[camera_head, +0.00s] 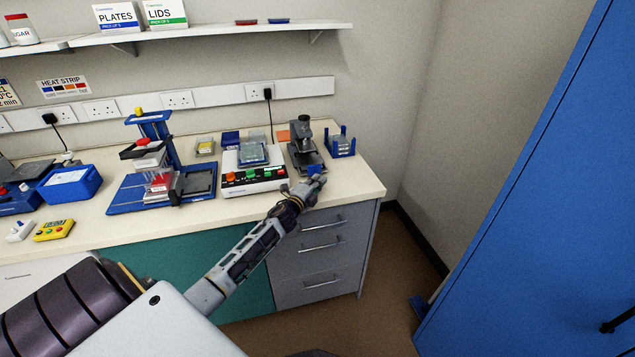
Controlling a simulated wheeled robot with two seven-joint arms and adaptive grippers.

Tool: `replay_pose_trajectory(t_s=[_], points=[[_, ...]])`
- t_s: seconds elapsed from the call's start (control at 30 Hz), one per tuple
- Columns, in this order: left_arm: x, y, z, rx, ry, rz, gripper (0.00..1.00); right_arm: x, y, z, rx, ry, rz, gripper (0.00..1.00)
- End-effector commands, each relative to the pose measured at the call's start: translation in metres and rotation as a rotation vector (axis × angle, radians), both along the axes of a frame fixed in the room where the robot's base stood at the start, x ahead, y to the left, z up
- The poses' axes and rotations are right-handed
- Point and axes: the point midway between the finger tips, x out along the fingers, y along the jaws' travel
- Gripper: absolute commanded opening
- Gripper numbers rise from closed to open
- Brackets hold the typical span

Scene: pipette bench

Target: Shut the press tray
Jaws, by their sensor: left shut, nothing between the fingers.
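A dark grey press-like device (304,140) stands at the right part of the bench, with a flat grey lower part (307,160) at its front that looks like its tray. How far the tray is out I cannot tell at this size. A small blue piece (316,169) shows at its front edge. My left gripper (314,181) is shut and empty at the bench's front edge, just in front of the device. It hides part of the device's front, and whether it touches I cannot tell. My right gripper is not in view.
A white machine (254,182) with coloured buttons stands just left of the device. A blue rack (341,143) stands to its right. Further left are a blue-based stand (128,194) and a blue box (70,184). Grey drawers (318,264) are below; a blue cabinet (540,200) is at right.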

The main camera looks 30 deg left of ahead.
Motion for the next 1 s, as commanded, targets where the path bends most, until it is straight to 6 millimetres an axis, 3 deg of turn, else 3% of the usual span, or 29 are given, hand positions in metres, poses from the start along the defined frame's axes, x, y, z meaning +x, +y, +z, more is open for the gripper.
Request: replay_pose_trajectory(t_s=[0.57, 1.0], points=[[-0.025, -0.002, -0.001, -0.001, 0.001, 0.0, 0.0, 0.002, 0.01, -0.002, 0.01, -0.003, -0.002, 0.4], [-0.059, -0.005, -0.001, -0.001, 0.001, -0.001, 0.0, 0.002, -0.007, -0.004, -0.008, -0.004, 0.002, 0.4]])
